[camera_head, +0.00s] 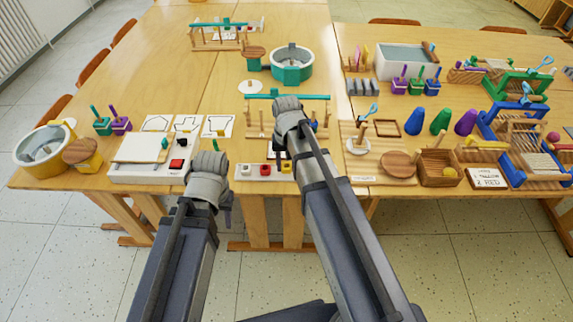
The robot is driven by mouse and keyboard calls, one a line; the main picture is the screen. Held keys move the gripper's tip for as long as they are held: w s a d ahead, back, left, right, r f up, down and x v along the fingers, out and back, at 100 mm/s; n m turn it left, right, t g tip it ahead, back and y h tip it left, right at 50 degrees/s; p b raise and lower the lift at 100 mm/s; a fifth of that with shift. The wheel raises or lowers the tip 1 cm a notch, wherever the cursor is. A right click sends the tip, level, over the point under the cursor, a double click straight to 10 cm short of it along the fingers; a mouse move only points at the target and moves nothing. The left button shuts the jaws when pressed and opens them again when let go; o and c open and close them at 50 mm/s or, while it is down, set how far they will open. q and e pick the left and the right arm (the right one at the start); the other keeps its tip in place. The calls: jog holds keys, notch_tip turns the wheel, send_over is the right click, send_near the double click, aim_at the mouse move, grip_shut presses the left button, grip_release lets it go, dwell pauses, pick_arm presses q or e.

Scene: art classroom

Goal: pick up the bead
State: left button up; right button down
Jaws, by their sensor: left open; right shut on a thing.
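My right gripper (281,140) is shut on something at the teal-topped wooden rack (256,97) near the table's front. My own wrist and arm hide the held thing, so I cannot tell if it is a bead. My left gripper (227,208) is open, by the table's front edge, and mostly hidden behind its wrist. A round red bead-like piece (553,137) lies at the far right. A round yellow one (449,172) sits in a wooden box (427,182). A white tray (246,174) with small red and yellow pieces stands between my arms.
A white board (123,174) and a yellow-and-white tub (26,159) are at left. A teal tub (306,64) stands behind the rack. Blue, green and purple cones (440,122) and blue frames (489,123) crowd the right. The table's middle left (165,75) is clear.

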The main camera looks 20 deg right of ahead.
notch_tip(320, 180, up, 9)
jog(key=p, duration=0.8)
jog(key=shift+f, duration=0.15)
